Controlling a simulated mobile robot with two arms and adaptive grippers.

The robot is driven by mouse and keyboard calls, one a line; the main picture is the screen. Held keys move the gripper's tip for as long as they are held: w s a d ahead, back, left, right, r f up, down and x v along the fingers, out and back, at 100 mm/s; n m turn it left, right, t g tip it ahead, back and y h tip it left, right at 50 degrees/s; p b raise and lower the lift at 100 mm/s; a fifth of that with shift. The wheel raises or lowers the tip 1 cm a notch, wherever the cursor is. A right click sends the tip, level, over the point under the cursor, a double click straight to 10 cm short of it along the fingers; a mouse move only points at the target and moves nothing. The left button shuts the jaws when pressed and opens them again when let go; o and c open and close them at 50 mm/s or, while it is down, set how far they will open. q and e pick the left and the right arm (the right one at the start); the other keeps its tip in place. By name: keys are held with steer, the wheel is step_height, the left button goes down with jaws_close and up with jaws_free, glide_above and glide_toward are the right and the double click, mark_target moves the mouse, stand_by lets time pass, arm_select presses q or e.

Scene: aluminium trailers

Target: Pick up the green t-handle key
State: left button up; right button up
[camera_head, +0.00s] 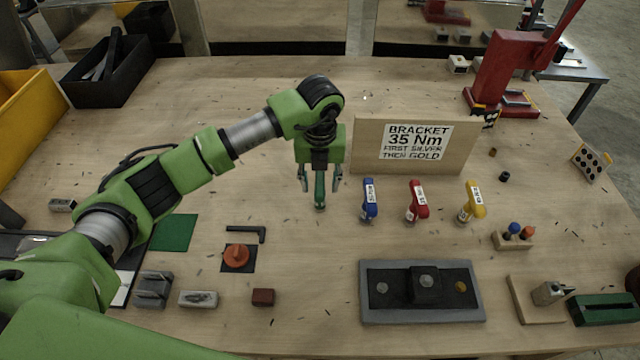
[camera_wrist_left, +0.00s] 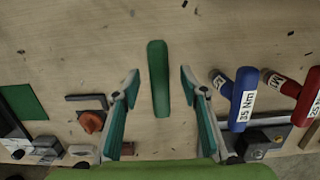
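The green t-handle key (camera_head: 320,192) stands on the bench below my left gripper (camera_head: 321,178) in the head view. In the left wrist view the green handle (camera_wrist_left: 158,80) lies between the two fingers of my left gripper (camera_wrist_left: 159,90), with a gap on each side. The fingers are open and do not touch it. The key's shaft is hidden under its handle. My right gripper is in neither view.
To the right stand a blue (camera_head: 369,200), a red (camera_head: 416,201) and a yellow t-handle key (camera_head: 471,201). A wooden sign board (camera_head: 365,150) stands just behind. A grey tray (camera_head: 372,312) with a dark bracket lies in front. Bench left of the gripper is mostly clear.

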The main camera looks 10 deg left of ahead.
arm_select(q)
steer(key=shift+f, duration=0.45)
jaws_close()
steer(key=shift+r, duration=0.1)
steer(key=shift+w, duration=0.1)
steer(key=shift+r+b, duration=0.75)
steer(key=shift+b, duration=0.1)
steer(key=s+r+b, duration=0.1)
steer(key=r, duration=0.1)
steer(key=s+d+r+b, duration=0.1)
steer(key=r, duration=0.1)
steer(key=s+r+b, duration=0.1)
steer(key=s+r, duration=0.1)
steer(key=shift+d+r, duration=0.2)
steer(key=shift+d, duration=0.2)
steer(key=s+d+r+b, duration=0.2)
steer(key=s+r, duration=0.3)
steer(key=s, duration=0.4)
steer(key=shift+d, duration=0.85)
